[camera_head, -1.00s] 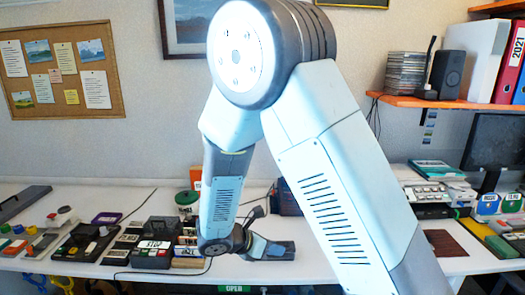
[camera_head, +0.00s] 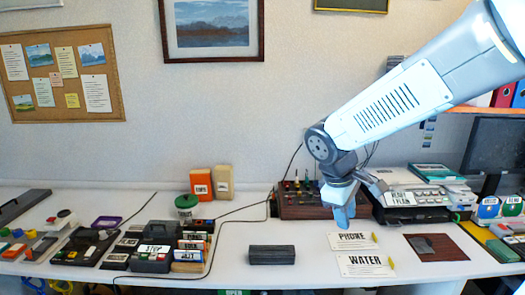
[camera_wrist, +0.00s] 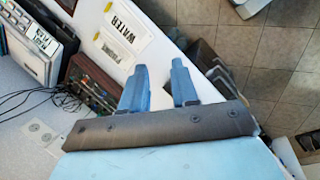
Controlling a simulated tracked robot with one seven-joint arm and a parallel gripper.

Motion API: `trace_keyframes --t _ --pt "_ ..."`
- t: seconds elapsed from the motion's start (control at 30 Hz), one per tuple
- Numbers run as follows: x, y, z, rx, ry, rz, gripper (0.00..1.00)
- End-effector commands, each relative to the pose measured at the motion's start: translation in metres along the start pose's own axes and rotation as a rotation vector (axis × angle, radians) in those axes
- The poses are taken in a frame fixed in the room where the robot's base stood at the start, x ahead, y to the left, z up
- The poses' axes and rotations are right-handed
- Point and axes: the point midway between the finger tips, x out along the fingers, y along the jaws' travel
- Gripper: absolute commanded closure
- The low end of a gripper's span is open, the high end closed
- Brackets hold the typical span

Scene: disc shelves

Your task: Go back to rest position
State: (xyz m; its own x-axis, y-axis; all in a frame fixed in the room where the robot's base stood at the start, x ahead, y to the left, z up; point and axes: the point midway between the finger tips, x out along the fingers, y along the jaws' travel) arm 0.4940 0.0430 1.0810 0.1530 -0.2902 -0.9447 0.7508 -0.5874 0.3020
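My gripper (camera_head: 342,208) hangs at the end of my arm over the right half of the desk, in front of the brown control box. In the wrist view its two blue fingers (camera_wrist: 158,88) stand apart with nothing between them. The head view shows the gripper from the side, so the gap does not show there. My upper arm reaches in from the upper right.
The white desk (camera_head: 215,275) holds a dark block (camera_head: 272,255), PHONE (camera_head: 352,241) and WATER (camera_head: 365,266) labels, a brown control box (camera_head: 298,205), a green-lidded jar (camera_head: 187,207) and a STOP-labelled box (camera_head: 153,258). A printer (camera_head: 408,200) stands at right.

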Motion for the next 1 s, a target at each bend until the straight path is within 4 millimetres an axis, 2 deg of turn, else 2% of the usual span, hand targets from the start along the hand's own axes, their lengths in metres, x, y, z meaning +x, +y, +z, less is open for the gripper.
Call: trace_keyframes --t 0.1,0.5,0.73,1.0 --pt "-0.017 0.002 0.024 0.168 0.071 -0.023 0.71" --pt "-0.067 -0.010 0.086 0.689 0.306 -0.091 0.71" --pt "-0.087 -0.020 0.106 0.890 0.411 -0.114 0.71" --pt "-0.092 -0.023 0.111 0.947 0.440 -0.123 0.71"
